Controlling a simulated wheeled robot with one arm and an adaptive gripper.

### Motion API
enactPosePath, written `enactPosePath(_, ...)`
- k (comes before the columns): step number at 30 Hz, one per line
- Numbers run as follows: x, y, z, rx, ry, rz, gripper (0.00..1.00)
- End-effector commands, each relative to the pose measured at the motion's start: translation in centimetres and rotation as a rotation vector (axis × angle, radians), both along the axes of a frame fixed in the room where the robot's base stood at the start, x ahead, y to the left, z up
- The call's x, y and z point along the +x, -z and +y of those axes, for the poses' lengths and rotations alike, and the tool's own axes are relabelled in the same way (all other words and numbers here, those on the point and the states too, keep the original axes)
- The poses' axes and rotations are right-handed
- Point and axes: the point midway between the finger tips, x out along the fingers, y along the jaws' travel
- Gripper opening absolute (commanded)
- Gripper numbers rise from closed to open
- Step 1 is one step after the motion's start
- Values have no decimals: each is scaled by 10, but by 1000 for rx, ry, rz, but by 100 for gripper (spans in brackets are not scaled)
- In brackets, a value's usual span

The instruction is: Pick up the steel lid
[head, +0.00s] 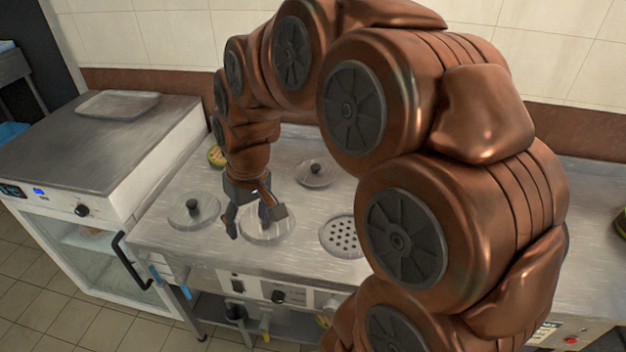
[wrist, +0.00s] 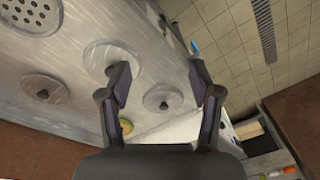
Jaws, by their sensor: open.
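Three round steel lids with dark knobs lie on the steel counter. The middle lid (head: 262,238) is partly behind my gripper (head: 256,219) in the head view. In the wrist view the middle lid (wrist: 100,60) is partly covered by the left finger. The left lid (head: 182,215) shows in the wrist view (wrist: 163,97) between the fingers of my gripper (wrist: 158,68). The back lid (head: 315,175) shows at the left of the wrist view (wrist: 43,93). My gripper is open and empty, pointing down above the counter near the middle lid. Its exact height is unclear.
A perforated drain plate (head: 340,238) lies right of the middle lid. A yellow-green item (head: 215,156) is at the counter's back. A white cabinet (head: 170,160) with a tray (head: 118,104) on top stands at the left. My arm blocks much of the right side.

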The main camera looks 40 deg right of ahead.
Motion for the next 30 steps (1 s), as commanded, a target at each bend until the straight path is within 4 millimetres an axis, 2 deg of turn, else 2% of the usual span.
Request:
enactPosePath(1,19,13,-15,5,17,-23,64)
enactPosePath(6,80,31,-74,2,75,-128,64)
enactPosePath(8,97,40,-98,-2,98,-158,64)
enactPosePath(11,124,53,-146,-19,144,-219,64)
enactPosePath(15,149,76,-218,-54,214,-289,64)
enactPosePath(18,157,92,-268,-85,261,-329,64)
enactPosePath(21,159,103,-310,-115,301,-358,64)
enactPosePath(24,159,113,-340,-138,329,-377,64)
enactPosePath(27,158,116,-357,-154,345,-390,64)
enactPosePath(30,159,119,-364,-161,350,-394,64)
